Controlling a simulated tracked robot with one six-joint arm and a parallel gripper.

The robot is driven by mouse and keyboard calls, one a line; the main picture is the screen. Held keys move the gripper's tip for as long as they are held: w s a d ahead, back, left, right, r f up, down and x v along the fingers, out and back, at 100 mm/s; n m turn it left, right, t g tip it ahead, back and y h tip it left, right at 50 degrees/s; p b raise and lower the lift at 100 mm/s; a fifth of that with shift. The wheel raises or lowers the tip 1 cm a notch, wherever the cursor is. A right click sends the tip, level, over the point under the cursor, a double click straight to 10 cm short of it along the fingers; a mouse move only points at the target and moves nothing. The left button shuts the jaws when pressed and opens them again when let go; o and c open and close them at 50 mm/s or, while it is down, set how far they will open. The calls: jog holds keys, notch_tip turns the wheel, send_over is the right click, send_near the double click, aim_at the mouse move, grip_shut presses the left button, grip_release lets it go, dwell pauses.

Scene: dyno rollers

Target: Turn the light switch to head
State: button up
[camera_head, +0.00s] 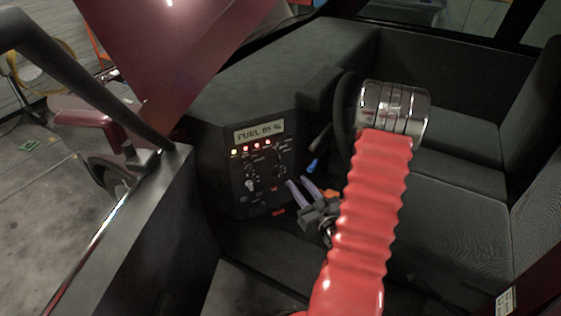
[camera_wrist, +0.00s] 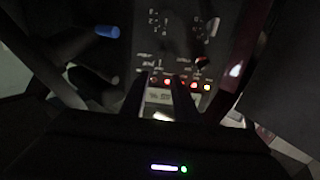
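The dark dashboard panel (camera_head: 238,200) carries a fuel display, a row of small lights and several knobs and switches. A pale knob (camera_head: 250,184) is at its lower left, and another control (camera_head: 278,149) is at its upper right. I cannot read which is the light switch or where it points. My gripper (camera_head: 297,182) is open and empty, its two purple fingers apart in front of the panel's right side. In the wrist view the panel appears upside down beyond my gripper (camera_wrist: 161,86), and one knob (camera_wrist: 203,62) shows right of the fingers.
A blue-tipped lever (camera_head: 312,165) stands right of the panel, close to my gripper; it also shows in the wrist view (camera_wrist: 107,31). The steering wheel (camera_head: 345,115) is partly behind my red arm. Dark seats (camera_head: 455,150) lie to the right. A door frame (camera_head: 150,220) is at the left.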

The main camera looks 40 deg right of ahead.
aim_at(280, 158)
jog(key=x, duration=1.3)
jog(key=shift+w+d, duration=0.1)
jog(key=shift+w, duration=0.2)
